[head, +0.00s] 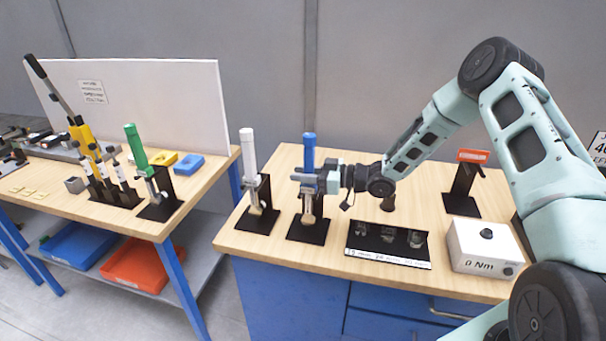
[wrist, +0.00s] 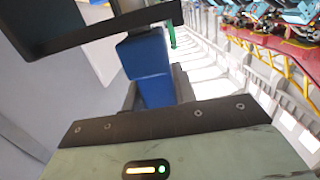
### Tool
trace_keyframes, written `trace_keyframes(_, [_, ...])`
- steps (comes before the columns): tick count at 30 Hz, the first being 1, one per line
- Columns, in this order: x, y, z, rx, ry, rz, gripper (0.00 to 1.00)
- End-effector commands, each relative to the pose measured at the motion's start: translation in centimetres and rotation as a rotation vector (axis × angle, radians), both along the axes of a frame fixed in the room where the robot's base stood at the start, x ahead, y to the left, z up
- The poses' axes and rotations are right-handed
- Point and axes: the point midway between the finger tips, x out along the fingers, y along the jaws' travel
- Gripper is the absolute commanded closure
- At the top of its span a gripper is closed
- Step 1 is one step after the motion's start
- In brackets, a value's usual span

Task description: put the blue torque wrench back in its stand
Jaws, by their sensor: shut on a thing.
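The blue torque wrench (head: 309,148) is upright at the work table, blue handle up, with its metal lower end just above or in a black stand (head: 308,231). I cannot tell whether it is seated there. My gripper (head: 308,178) comes from the right and is shut on the wrench just below the blue handle. In the wrist view the blue handle (wrist: 150,65) shows between the dark fingers. Part of the wrench and of the stand's back is hidden by my gripper.
A white-handled wrench (head: 247,157) stands in a black stand close to the left. A black tray with sockets (head: 388,243), a 0 Nm box (head: 485,246) and a stand with a red top (head: 462,190) are to the right. A green-handled wrench (head: 136,148) is on the left table.

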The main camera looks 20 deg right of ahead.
Motion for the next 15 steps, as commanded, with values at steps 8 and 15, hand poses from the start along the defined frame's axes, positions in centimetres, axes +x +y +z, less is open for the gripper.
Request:
trace_keyframes(8, [0.07, 0.04, -0.21, 0.002, -0.004, 0.0, 1.0])
trace_keyframes(15, [0.06, 0.04, -0.51, 0.002, -0.004, 0.0, 1.0])
